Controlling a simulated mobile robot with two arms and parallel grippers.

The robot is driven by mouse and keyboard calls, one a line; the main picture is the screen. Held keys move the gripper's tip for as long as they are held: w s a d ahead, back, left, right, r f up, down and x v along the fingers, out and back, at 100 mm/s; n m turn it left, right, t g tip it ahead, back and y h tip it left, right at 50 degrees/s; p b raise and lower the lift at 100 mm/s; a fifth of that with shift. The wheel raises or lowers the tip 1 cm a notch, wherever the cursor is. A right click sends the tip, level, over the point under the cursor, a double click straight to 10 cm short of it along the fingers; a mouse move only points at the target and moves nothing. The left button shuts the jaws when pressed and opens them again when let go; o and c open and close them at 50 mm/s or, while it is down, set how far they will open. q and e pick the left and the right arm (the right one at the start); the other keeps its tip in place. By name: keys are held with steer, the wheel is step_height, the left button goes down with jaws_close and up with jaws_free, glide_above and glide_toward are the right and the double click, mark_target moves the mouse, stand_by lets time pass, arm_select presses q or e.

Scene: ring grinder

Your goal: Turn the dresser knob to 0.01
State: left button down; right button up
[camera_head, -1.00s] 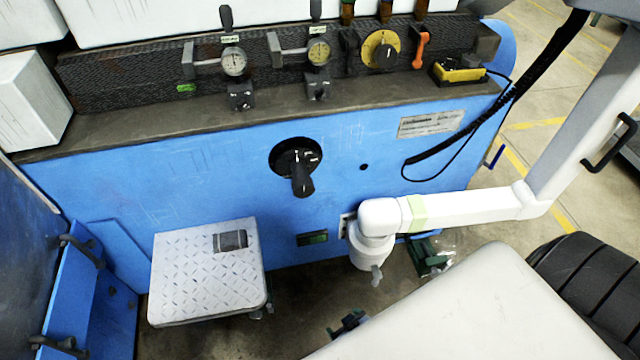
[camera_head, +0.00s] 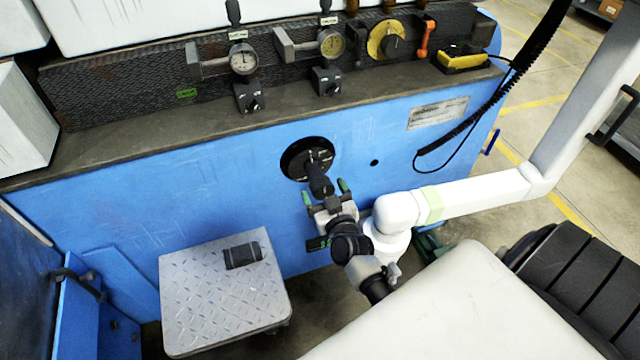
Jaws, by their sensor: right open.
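A black round knob (camera_head: 303,156) with a stubby handle (camera_head: 318,180) is set in the blue front panel, its handle pointing down and slightly right. I take it for the dresser knob; its scale is too small to read. My right gripper (camera_head: 325,191) is open, its green-tipped fingers to the left and right of the handle's lower end. I cannot tell whether they touch it. My left gripper is out of view.
Two dial gauges (camera_head: 243,62) with black switches (camera_head: 249,97) below, a yellow-ringed dial (camera_head: 386,41) and a yellow box (camera_head: 462,60) line the ledge above. A metal step (camera_head: 215,310) stands below left. A black coiled cable (camera_head: 500,80) hangs at right.

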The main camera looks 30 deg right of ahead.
steer(key=shift+x, duration=1.6)
steer(key=shift+c, duration=0.2)
steer(key=c, duration=0.9)
steer(key=m, duration=0.4)
steer(key=shift+p, duration=0.3)
steer(key=shift+m, duration=1.8)
